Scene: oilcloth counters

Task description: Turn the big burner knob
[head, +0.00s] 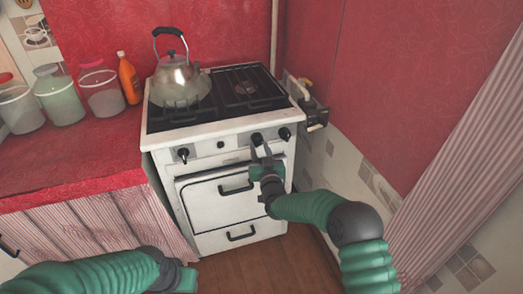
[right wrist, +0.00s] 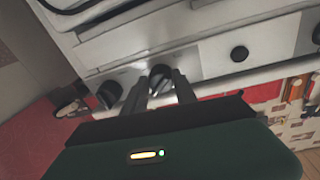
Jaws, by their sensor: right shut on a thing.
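A white stove (head: 225,128) has a row of dark knobs along its front panel. My right gripper (head: 260,149) is at the panel, shut on the black knob (head: 256,138) second from the right. In the right wrist view, this knob (right wrist: 160,75) sits between the two fingertips (right wrist: 160,86). The rightmost knob (head: 285,133) is beside it and free; it also shows in the right wrist view (right wrist: 108,95). A small round knob (head: 221,145) and the leftmost knob (head: 182,154) are untouched. My left gripper (head: 182,277) is low at the bottom edge; its fingers cannot be made out.
A metal kettle (head: 178,80) stands on the left of the hob. An oven handle (head: 237,188) is below the panel. Jars (head: 58,95) and an orange bottle (head: 129,78) stand on the red counter (head: 85,150) at left. The wall is close at right.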

